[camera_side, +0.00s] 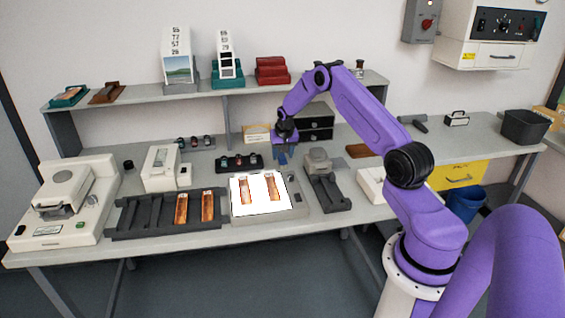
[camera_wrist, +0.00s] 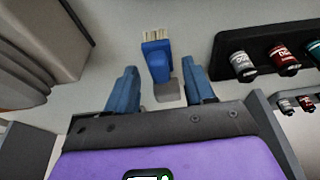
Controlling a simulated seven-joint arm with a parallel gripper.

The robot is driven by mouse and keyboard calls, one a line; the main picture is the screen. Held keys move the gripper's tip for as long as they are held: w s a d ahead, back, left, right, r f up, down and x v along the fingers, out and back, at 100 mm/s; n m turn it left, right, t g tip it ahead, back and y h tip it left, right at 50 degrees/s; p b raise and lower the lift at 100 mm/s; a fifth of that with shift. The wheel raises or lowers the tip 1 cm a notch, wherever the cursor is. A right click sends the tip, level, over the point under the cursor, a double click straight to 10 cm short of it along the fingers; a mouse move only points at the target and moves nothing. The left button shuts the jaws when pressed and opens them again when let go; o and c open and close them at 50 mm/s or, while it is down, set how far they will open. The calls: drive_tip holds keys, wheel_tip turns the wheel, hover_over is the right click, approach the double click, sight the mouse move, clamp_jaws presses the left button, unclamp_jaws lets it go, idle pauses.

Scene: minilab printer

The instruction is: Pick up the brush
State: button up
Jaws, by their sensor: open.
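The brush (camera_wrist: 156,50) shows in the wrist view, a short blue body with pale bristles at its far end and a grey part at its near end. It lies on the pale bench top. My gripper (camera_wrist: 160,72) is open, with one blue finger on each side of the brush; I cannot tell how high above it they are. In the side view my gripper (camera_side: 284,148) points down over the back of the bench, behind the lit panel. The brush cannot be made out clearly there.
A black rack (camera_wrist: 262,62) of small canisters stands right of my gripper in the wrist view, and a grey-brown device (camera_wrist: 60,35) stands at left. In the side view the lit panel (camera_side: 236,208) lies in front, black drawers (camera_side: 318,122) stand behind, and a shelf (camera_side: 140,102) runs above.

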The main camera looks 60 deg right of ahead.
sight(283, 155)
clamp_jaws()
idle(0.3)
drive_tip(key=shift+r, duration=0.55)
wheel_tip(283, 155, up, 2)
drive_tip(key=shift+r, duration=0.15)
drive_tip(key=s+a+r, duration=0.7)
drive_tip(key=s+r, duration=0.2)
drive_tip(key=s, duration=0.3)
drive_tip(key=shift+a+r, duration=0.15)
drive_tip(key=shift+r, duration=0.1)
